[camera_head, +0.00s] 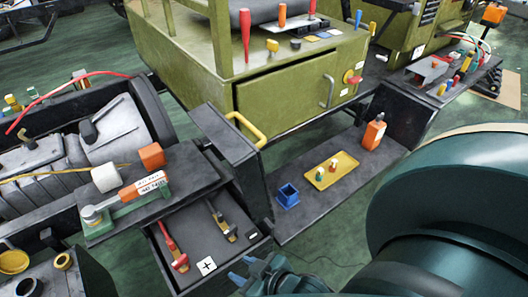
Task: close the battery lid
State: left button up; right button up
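The battery lid (226,150) is a dark grey panel with a yellow handle (246,129). It stands raised, roughly upright, at the far right side of the open battery box (232,262). Inside the box a red clamp (172,249) and a dark clamp with a yellowish end (221,222) show, with a plus label (206,266) beside them. My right gripper (243,271) has blue fingertips that look apart and empty. It is at the bottom of the view, near the box's front right corner and well below the lid handle. My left gripper is not in view.
A dark step (325,205) right of the lid holds a blue cup (287,195), a yellow tray (331,171) and an orange bottle (374,131). A green cabinet (285,95) stands behind. A lever on a green base (112,212) sits left of the box.

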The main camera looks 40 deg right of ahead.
aim_at(243, 157)
jog(key=l, duration=1.45)
